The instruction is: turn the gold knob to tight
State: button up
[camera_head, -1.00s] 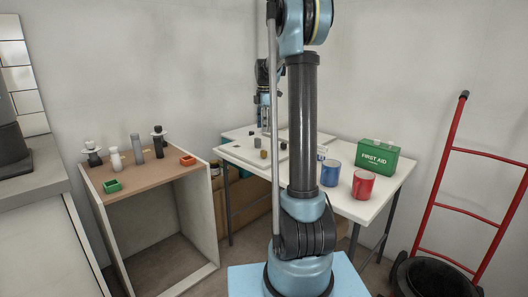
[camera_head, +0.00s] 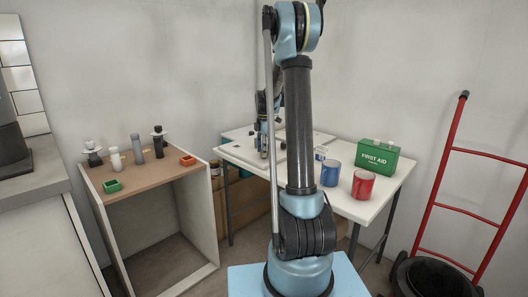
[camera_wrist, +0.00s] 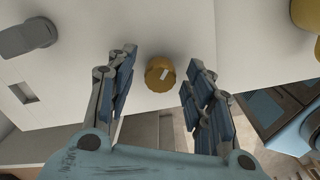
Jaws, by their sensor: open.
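The gold knob (camera_wrist: 159,75) shows in the wrist view as a round cap with a short pale mark on its top, set on a white panel (camera_wrist: 215,55). My gripper (camera_wrist: 160,60) is open, with one finger to the left of the knob and one to the right. Gaps show between the knob and both fingers. In the head view my gripper (camera_head: 264,146) is low over the white panel on the table, and the knob is hidden or too small to make out there.
A grey knob (camera_wrist: 28,38) is on the panel's left, and another yellowish part (camera_wrist: 308,14) at its upper right. On the table (camera_head: 357,207) stand a blue mug (camera_head: 331,174), a red mug (camera_head: 363,185) and a green first aid box (camera_head: 377,158).

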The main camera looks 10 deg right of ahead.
jog(key=c, duration=1.1)
